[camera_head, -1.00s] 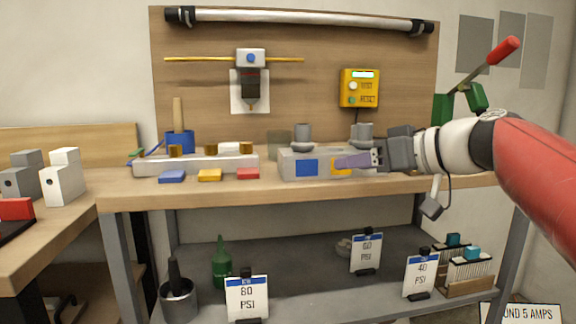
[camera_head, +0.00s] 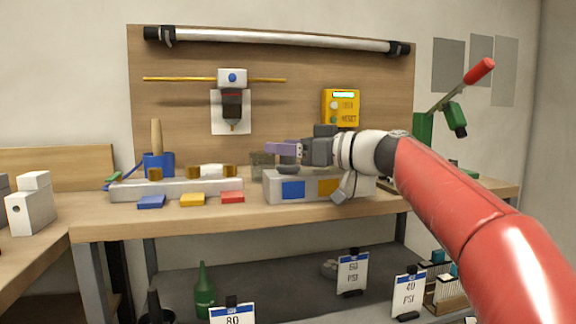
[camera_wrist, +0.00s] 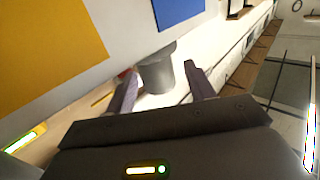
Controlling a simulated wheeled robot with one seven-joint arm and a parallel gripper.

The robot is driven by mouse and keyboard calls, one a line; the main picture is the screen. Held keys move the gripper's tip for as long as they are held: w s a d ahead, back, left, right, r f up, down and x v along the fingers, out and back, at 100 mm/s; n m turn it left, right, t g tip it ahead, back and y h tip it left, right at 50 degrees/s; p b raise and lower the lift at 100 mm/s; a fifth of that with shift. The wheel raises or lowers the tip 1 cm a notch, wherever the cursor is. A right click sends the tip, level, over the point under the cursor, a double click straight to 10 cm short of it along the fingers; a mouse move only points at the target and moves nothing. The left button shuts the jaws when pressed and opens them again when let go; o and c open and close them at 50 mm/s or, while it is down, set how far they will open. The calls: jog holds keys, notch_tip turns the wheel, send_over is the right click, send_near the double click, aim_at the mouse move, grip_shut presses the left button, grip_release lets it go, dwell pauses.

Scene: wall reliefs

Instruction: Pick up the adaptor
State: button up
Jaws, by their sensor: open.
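The adaptor is most likely the grey cylindrical piece (camera_wrist: 156,72) that stands on the grey box (camera_head: 305,200) with a blue and a yellow square. In the head view only its wide grey base (camera_head: 288,169) shows clearly; my gripper hides much of the rest. My gripper (camera_head: 284,148) is open at the height of the piece, above the box's left half. In the wrist view its two purple fingers (camera_wrist: 160,80) lie on either side of the grey piece, with gaps visible. Whether the piece is fully between the fingertips I cannot tell. A second grey piece is hidden behind my gripper.
A white rail (camera_head: 175,189) with brass parts lies left of the box, with blue, yellow and red blocks (camera_head: 192,199) before it. A yellow device (camera_head: 341,107) hangs on the backboard. A green red-handled lever (camera_head: 455,115) stands right. The bench (camera_head: 230,222) front is clear.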

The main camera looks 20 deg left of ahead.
jog(key=c, duration=1)
jog(key=shift+r, duration=0.15)
notch_tip(320, 180, up, 18)
jog(key=p, duration=0.9)
jog(key=shift+f, duration=0.2)
